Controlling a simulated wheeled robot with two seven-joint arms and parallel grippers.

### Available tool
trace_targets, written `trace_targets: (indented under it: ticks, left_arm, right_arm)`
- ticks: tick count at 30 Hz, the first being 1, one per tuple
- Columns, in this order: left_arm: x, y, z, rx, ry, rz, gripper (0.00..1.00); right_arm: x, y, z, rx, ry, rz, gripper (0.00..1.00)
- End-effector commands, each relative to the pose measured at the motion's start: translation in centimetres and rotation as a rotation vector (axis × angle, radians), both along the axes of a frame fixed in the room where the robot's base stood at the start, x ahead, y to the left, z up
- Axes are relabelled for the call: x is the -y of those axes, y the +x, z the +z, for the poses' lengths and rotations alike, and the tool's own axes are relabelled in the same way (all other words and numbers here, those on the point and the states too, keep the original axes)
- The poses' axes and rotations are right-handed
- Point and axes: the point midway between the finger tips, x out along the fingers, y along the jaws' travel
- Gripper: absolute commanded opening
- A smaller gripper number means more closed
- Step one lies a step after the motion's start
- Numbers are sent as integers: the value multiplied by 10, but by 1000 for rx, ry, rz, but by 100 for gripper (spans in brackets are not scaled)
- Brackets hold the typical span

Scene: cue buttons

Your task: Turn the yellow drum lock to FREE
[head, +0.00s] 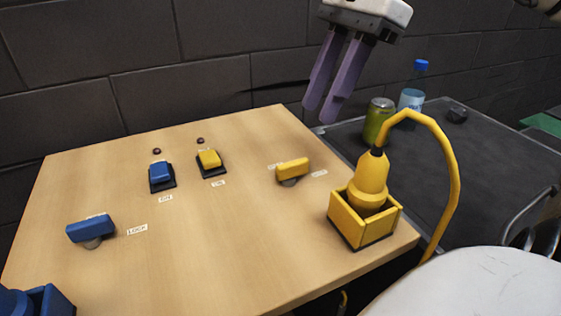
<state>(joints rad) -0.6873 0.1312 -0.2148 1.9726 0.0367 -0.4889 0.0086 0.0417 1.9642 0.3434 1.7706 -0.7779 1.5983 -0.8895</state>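The yellow drum lock appears to be the yellow bar-shaped knob (292,169) on a grey round base at the right part of the wooden table (240,245). Its bar points roughly left to right, tilted slightly up at the right. Small white labels lie on both sides of it, too small to read; the left one is partly hidden by the knob. My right gripper (323,112) hangs above and behind the knob, well apart from it. Its two purple fingers are empty with a narrow gap between them. My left gripper is not in view.
A yellow box (349,222) holding a yellow plug (372,178) with a looping cable stands right of the knob. Blue and yellow buttons (209,160) are to its left, a blue knob (90,229) further left. A can (378,122) and bottle (411,90) stand on a dark surface behind.

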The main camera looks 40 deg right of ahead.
Motion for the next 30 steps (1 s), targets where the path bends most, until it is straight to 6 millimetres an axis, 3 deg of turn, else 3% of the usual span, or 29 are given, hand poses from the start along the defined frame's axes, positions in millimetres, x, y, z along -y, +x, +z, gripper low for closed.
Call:
trace_targets:
  ticks: [5, 18, 30]
  left_arm:
    - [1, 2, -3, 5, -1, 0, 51]
    - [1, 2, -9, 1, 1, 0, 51]
    - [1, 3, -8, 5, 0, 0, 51]
  right_arm:
    - [-4, 1, -17, -3, 0, 1, 30]
    - [-32, 9, -86, -3, 0, 2, 30]
    - [-38, 12, -99, 0, 1, 0, 30]
